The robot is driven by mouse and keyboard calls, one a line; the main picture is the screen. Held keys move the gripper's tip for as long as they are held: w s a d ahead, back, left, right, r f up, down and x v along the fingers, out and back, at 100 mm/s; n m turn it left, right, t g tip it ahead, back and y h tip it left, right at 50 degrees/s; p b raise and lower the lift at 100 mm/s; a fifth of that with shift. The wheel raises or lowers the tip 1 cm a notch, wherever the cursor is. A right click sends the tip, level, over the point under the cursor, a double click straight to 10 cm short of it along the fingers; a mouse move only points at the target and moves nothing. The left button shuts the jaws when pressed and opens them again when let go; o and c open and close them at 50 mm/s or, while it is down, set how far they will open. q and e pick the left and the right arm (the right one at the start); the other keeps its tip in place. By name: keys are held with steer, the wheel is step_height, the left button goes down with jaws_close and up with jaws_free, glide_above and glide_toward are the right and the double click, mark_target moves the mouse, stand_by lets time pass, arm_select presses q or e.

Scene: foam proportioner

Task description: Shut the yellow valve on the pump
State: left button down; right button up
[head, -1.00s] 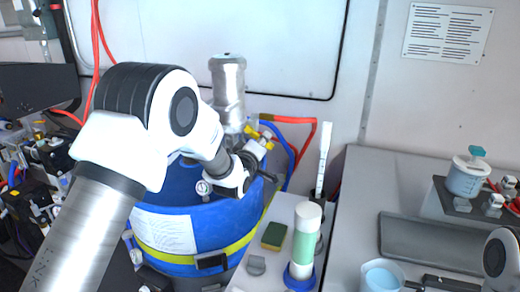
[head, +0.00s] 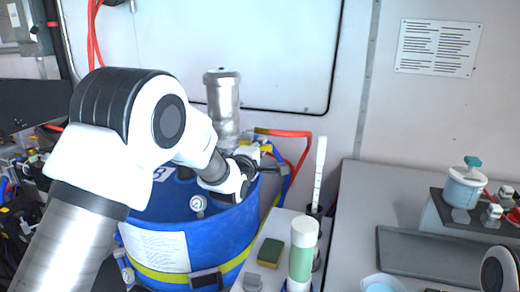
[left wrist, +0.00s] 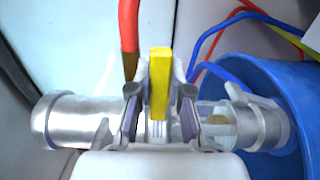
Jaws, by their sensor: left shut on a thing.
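The pump is the silver upright cylinder (head: 222,105) at the blue drum (head: 235,225). My left gripper (head: 263,165) is beside the fittings at the pump's right, and my arm hides part of the drum. In the left wrist view, the yellow valve handle (left wrist: 160,82) stands upright between the fingers of my left gripper (left wrist: 160,105), which are shut on it. The handle lies across the silver pipe (left wrist: 85,120), which runs left to right. An orange-red hose (left wrist: 129,35) rises just left of the handle.
Blue hoses (left wrist: 220,62) pass right of the valve, close to the drum. A green-and-white bottle (head: 302,250) and a sponge (head: 270,252) stand on the ledge right of the drum. A grey tray (head: 430,258) lies on the right-hand counter.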

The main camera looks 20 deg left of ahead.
arm_select(q)
steer(key=c, duration=1.3)
jaws_free()
steer(key=shift+c, duration=0.2)
steer(key=shift+w, duration=0.1)
steer(key=s, duration=1.2)
steer(key=shift+a, duration=0.15)
